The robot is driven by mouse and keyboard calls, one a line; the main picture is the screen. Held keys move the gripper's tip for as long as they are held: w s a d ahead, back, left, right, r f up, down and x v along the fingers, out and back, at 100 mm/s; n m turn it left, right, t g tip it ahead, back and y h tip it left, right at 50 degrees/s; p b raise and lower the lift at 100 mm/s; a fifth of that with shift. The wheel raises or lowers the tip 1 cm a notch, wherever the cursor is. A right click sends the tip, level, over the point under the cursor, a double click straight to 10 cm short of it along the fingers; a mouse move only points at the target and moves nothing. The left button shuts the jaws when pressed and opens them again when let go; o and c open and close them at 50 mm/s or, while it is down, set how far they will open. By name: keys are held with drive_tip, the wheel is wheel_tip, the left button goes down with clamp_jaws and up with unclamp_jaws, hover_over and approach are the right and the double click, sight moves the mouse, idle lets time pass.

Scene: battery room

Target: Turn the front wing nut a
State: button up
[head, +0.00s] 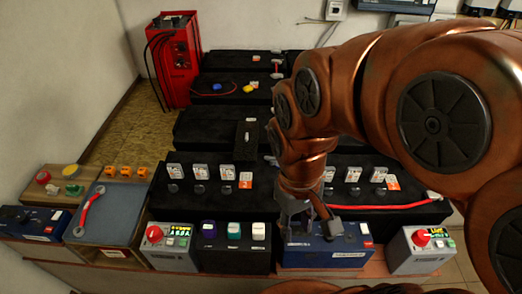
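I cannot make out a wing nut for certain. My gripper (305,220) points down over the left part of the blue battery (352,252) at the front edge of the bench. Its grey fingers hide that end of the battery's top. I cannot tell whether they are apart or closed on something. A small light-coloured fitting (333,229) shows on the battery just right of the fingers.
Left of the blue battery stands a black box with coloured caps (233,258), then a grey box with a red knob (154,234). A similar grey box (422,262) stands right. A red wrench (90,210) lies on a blue-grey mat. Black batteries (205,195) fill the space behind.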

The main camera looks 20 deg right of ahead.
drive_tip(key=w+d+n, duration=0.1)
drive_tip(key=w+n, duration=0.3)
drive_tip(key=w, duration=0.8)
drive_tip(key=n+t+p, duration=0.2)
drive_tip(key=n+p, duration=0.1)
drive_tip(key=n, duration=0.5)
hover_over(272, 157)
wheel_tip(272, 157, down, 15)
drive_tip(key=shift+w+d+f, duration=0.1)
drive_tip(key=shift+w, duration=0.05)
drive_tip(key=shift+f+p, duration=1.05)
drive_tip(key=shift+f, duration=2.65)
clamp_jaws()
